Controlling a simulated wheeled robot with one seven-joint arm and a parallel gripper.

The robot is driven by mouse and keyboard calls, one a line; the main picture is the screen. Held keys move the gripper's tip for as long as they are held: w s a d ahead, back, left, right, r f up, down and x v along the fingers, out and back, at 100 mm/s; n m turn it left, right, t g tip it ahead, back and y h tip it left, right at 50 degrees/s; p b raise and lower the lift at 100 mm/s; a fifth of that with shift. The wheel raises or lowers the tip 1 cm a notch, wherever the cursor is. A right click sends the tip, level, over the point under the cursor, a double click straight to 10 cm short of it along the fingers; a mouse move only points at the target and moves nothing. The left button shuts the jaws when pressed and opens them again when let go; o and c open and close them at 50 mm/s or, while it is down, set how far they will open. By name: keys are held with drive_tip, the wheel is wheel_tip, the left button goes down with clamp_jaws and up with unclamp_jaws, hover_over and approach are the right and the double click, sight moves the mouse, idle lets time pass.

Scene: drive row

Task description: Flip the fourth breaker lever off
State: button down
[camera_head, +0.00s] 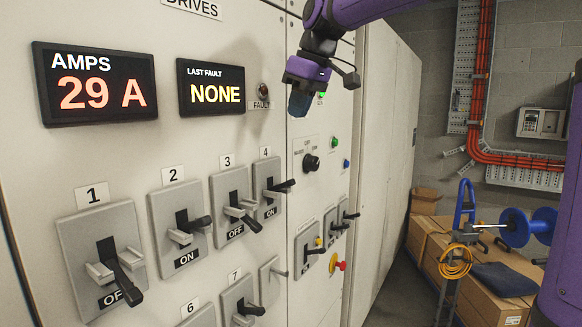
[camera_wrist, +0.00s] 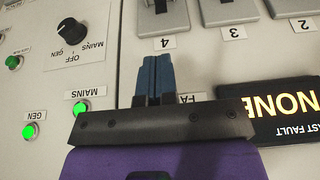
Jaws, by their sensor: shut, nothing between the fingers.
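Breaker 4 (camera_head: 267,185) is in the upper row of the grey panel, rightmost of the numbered breakers there. Its dark lever (camera_head: 283,187) sticks out from the plate, and the label below reads ON. My gripper (camera_head: 300,104) is shut and empty, above breaker 4 and in front of the panel, apart from the lever. In the wrist view, which is upside down, the shut blue fingers (camera_wrist: 151,78) point toward the "4" label (camera_wrist: 165,43). Part of breaker 4's plate (camera_wrist: 178,18) shows beyond it at the top edge; its lever is mostly cut off.
Breaker 3 (camera_head: 233,201), reading OFF, sits close left of breaker 4. Breaker 2 (camera_head: 180,225) reads ON and breaker 1 (camera_head: 102,258) OFF. A selector knob (camera_head: 311,162) lies to the right. The fault display (camera_head: 211,87) is left of my gripper. Cartons (camera_head: 480,285) stand at right.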

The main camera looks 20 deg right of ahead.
drive_tip(key=shift+f, duration=0.15)
hover_over(281, 187)
drive_tip(key=d, duration=0.1)
drive_tip(key=f, duration=0.8)
drive_tip(key=shift+s+f, duration=0.2)
drive_tip(key=shift+f, duration=0.1)
drive_tip(key=f, duration=0.2)
drive_tip(key=s+f, duration=0.1)
drive_tip(key=shift+d+f, duration=0.35)
drive_tip(key=shift+d, duration=0.05)
drive_tip(key=shift+s+d+f, duration=0.1)
drive_tip(key=shift+f, duration=0.15)
drive_tip(key=shift+s+f, duration=0.1)
